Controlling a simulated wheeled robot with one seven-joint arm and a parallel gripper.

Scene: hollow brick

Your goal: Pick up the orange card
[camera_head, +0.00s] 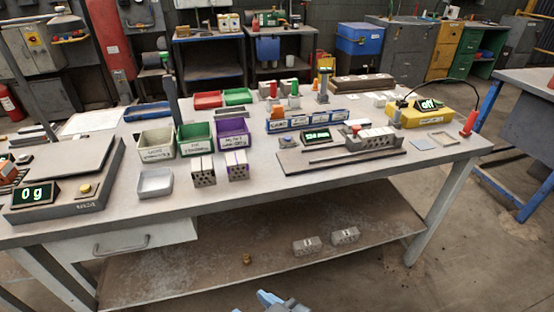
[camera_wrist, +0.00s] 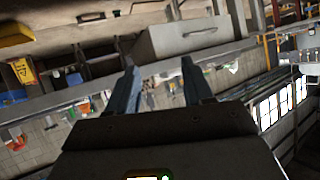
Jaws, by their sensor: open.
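I cannot make out an orange card for certain in either view. A long blue rack (camera_head: 306,120) with white labels stands mid-table in the head view; its contents are too small to tell apart. My gripper (camera_wrist: 160,82) is open and empty in the wrist view, its two fingers well apart. In the head view only a blue-grey tip (camera_head: 268,298) of it shows at the bottom edge, in front of the table and away from the things on it.
The table (camera_head: 260,185) carries a scale (camera_head: 60,185) at left, cream (camera_head: 156,143), green (camera_head: 195,138) and purple (camera_head: 232,133) bins, hollow bricks (camera_head: 203,171), and a yellow device (camera_head: 425,113) at right. A drawer (camera_head: 125,240) hangs below the front left edge. The front strip is mostly clear.

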